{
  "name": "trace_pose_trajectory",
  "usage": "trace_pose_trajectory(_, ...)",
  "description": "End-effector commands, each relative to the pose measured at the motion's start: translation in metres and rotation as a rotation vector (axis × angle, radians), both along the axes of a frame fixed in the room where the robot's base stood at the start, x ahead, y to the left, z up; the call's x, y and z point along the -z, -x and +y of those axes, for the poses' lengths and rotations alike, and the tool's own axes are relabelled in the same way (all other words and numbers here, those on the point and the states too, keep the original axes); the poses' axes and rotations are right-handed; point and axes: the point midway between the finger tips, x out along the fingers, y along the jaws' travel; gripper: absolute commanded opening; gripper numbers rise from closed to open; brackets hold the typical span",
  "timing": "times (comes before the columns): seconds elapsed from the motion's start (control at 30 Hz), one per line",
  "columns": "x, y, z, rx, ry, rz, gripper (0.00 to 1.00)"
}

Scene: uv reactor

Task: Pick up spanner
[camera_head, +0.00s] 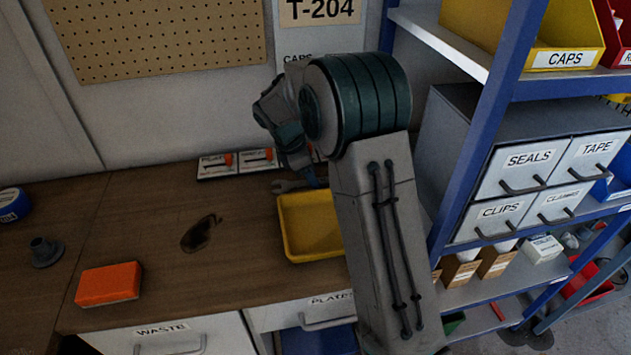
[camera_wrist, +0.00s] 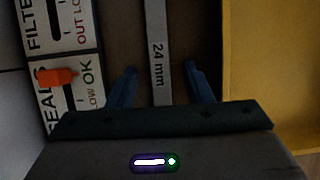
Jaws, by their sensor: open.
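The spanner (camera_wrist: 156,40) is a grey metal bar marked "24 mm" in the wrist view. It runs up the picture between the two blue fingers of my gripper (camera_wrist: 160,70), with a gap on each side. My gripper is open and not closed on it. In the head view the open-jawed end of the spanner (camera_head: 288,186) shows on the bench behind the yellow tray. My arm hides the rest of it. In the head view my gripper points down there, with its fingertips mostly hidden.
The yellow tray (camera_head: 309,228) stands close by, at right in the wrist view (camera_wrist: 275,60). Label panels with orange levers (camera_head: 228,160) lie at the wall side. A blue-framed shelf (camera_head: 487,125) stands right.

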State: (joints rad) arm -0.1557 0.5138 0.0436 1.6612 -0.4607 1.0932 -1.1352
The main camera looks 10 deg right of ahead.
Motion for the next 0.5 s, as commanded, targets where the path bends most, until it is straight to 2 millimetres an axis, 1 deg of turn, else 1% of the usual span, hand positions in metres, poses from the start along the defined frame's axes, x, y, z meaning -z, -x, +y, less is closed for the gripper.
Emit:
trace_pose_trajectory(0.13,-0.0001,0.0,0.0001,0.0,0.0,0.0,0.46)
trace_pose_trajectory(0.17,-0.0001,0.0,0.0001,0.0,0.0,0.0,0.43)
trace_pose_trajectory(0.2,-0.0001,0.0,0.0001,0.0,0.0,0.0,0.32)
trace_pose_trajectory(0.27,-0.0001,0.0,0.0002,0.0,0.0,0.0,0.15)
trace_pose_trajectory(0.3,-0.0001,0.0,0.0003,0.0,0.0,0.0,0.04)
trace_pose_trajectory(0.33,-0.0002,0.0,0.0003,0.0,0.0,0.0,0.0)
trace_pose_trajectory(0.5,-0.0008,-0.0002,0.0003,0.0,0.0,-0.001,0.0)
